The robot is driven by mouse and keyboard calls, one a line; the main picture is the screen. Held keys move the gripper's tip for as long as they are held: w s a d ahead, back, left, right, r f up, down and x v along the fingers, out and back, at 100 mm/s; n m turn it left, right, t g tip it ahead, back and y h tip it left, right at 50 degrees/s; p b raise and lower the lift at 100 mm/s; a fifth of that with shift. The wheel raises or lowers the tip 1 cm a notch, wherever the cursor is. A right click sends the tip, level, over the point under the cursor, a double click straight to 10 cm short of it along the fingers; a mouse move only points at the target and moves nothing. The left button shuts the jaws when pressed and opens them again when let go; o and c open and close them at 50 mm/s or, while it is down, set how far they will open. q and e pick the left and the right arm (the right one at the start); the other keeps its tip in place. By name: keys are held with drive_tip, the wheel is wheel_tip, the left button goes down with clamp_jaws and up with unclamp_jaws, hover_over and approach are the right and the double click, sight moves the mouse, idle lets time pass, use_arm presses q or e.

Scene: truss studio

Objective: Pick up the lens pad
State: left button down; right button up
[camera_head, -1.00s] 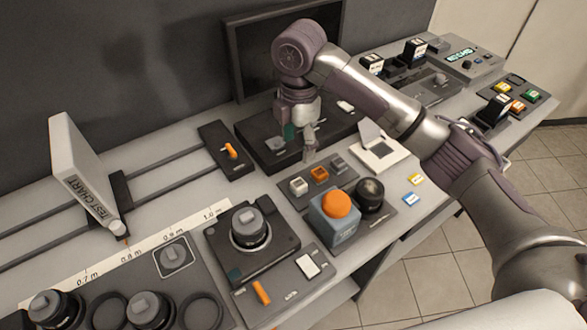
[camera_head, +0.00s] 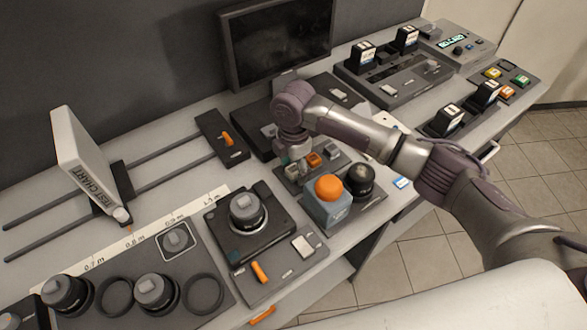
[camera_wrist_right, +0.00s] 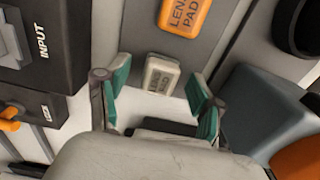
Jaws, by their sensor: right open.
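My right gripper (camera_wrist_right: 160,82) is open in the right wrist view, with one green-padded finger on each side. A pale lens pad (camera_wrist_right: 162,73) lies in line with the gap between the fingertips; I cannot tell whether it is fully between them. An orange lens pad (camera_wrist_right: 182,15) lies beyond it. In the head view the pale pad (camera_head: 293,174) sits on the dark tray, close below my right gripper (camera_head: 287,163), whose wrist partly hides that area. The orange pad (camera_head: 314,159) is beside it, then a grey pad (camera_head: 331,153). My left gripper is out of view.
A blue-grey box with an orange dome (camera_head: 329,187) and a black lens (camera_head: 359,179) stand close to the pads. A camera mount with a lens (camera_head: 247,216) stands nearer the front.

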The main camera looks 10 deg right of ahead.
sight(294, 169)
drive_tip(key=shift+f, duration=0.15)
drive_tip(key=c, duration=1)
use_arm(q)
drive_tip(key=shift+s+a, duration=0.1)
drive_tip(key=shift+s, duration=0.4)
use_arm(e)
drive_tip(key=shift+c, duration=0.2)
